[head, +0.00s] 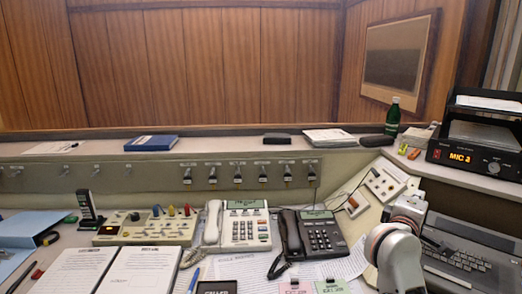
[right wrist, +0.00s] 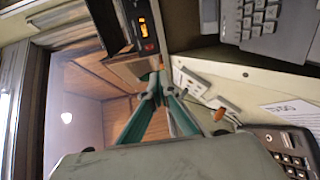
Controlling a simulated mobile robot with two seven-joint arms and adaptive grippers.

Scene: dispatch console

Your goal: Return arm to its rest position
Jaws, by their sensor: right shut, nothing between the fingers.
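My right arm (head: 395,255) rises at the lower right of the head view, in front of the grey keyboard machine. My right gripper (head: 436,244) is small and partly hidden by the wrist there. In the right wrist view its two greenish fingers (right wrist: 157,84) meet at the tips, with nothing between them. My left gripper is in neither view.
A grey keyboard machine (head: 470,262) stands beside the right arm. A radio unit reading MIC 2 (head: 470,157) sits on the right ledge. A dark telephone (head: 318,237) and a light telephone (head: 243,230) are left of the arm. A green bottle (head: 393,116) stands behind.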

